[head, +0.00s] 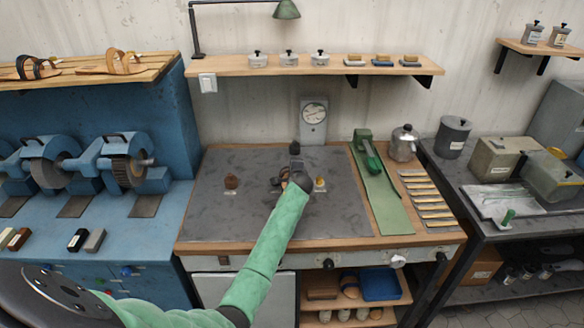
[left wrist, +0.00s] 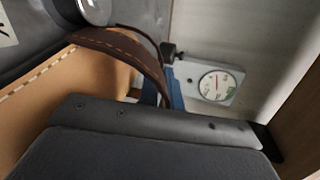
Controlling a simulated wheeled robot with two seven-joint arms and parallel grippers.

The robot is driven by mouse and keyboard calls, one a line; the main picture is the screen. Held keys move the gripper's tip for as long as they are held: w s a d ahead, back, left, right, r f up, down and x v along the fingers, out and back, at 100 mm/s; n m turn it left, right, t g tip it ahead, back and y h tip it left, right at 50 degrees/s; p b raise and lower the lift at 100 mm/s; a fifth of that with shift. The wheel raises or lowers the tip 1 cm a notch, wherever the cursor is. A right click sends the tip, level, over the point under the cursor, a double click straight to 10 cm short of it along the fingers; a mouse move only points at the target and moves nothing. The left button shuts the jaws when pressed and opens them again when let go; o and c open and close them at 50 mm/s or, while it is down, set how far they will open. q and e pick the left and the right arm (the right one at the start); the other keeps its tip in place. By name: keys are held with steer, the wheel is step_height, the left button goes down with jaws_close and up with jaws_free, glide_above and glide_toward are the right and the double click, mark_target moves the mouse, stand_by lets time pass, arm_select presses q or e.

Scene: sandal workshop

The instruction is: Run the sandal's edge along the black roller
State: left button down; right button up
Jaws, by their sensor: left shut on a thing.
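My left gripper (head: 292,178) is above the dark grey bench plate (head: 215,215) in the head view, with its green-sleeved arm reaching in from the lower left. It is shut on a sandal, mostly hidden behind the gripper. In the left wrist view the sandal (left wrist: 110,75) shows a tan, white-stitched body and a dark brown strap, beside a dark gripper finger (left wrist: 150,125). Blue machines with dark wheels (head: 128,172) stand at the left, well apart from the sandal. I cannot tell which wheel is the black roller. My right gripper is not in view.
A brown ball-like item (head: 231,182) and a small yellow item (head: 320,184) are on the plate. A gauge (head: 314,114) stands behind it. A green board (head: 385,205) and metal pot (head: 404,143) are to the right. Small blocks (head: 77,240) lie before the machines.

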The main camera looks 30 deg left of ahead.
arm_select(q)
steer(key=shift+w+r, duration=0.2)
steer(key=shift+r, duration=0.1)
steer(key=shift+w+d+f, duration=0.15)
steer(key=shift+w+f, duration=0.15)
steer(key=shift+f, duration=0.1)
steer(key=shift+s+d, duration=0.1)
steer(key=shift+d, duration=0.05)
stand_by(0.3)
steer(key=shift+s+d+f+p, duration=0.1)
steer(key=shift+p, duration=0.25)
steer(key=shift+s+t+h+p, duration=0.15)
steer(key=shift+t+h+p, duration=0.25)
steer(key=shift+h+p, duration=0.45)
steer(key=shift+s+a+p, duration=0.2)
steer(key=shift+a+p, duration=0.1)
steer(key=shift+a, duration=0.1)
stand_by(2.0)
steer(key=shift+w+a, duration=0.2)
stand_by(0.5)
